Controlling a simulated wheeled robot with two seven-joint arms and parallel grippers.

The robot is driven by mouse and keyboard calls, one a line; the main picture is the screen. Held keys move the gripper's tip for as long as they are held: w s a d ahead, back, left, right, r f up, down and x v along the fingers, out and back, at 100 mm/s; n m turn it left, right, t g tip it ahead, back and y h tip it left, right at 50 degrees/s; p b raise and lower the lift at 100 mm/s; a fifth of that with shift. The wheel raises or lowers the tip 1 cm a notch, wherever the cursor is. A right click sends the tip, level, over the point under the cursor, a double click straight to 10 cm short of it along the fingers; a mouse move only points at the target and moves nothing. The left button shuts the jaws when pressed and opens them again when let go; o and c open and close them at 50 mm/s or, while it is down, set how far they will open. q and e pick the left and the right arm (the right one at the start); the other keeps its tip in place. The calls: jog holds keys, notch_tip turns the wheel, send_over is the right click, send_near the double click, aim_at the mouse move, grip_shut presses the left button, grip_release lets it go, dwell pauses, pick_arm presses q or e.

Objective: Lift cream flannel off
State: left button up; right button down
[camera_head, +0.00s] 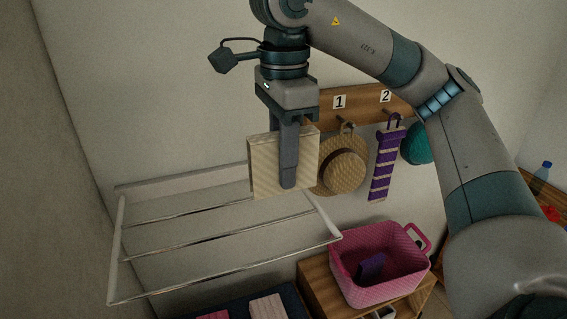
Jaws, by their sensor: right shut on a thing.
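The cream flannel (262,170) hangs as a flat, folded square from my right gripper (288,180). The gripper points down and is shut on the flannel, with one finger lying in front of it. The flannel is in front of the wall, over the back right part of a white wall-mounted drying rack (190,240). I cannot tell whether its lower edge touches the rack. The rack's visible bars are bare. My left gripper is not in view.
A wooden hook board (362,103) on the wall holds a straw hat (343,170), a purple striped item (384,165) and a teal cap (416,145). Below right, a pink basket (365,290) with a dark purple item stands on a wooden cabinet (318,285). Folded cloths (268,307) lie at the bottom.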

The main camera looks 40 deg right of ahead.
jog(key=shift+r+p, duration=1.6)
jog(key=shift+r, duration=0.45)
jog(key=shift+s, duration=0.1)
jog(key=s+a+b, duration=0.2)
jog(key=s, duration=0.7)
jog(key=shift+s+a, duration=0.2)
jog(key=shift+s, duration=0.05)
jog(key=shift+s+f, duration=0.1)
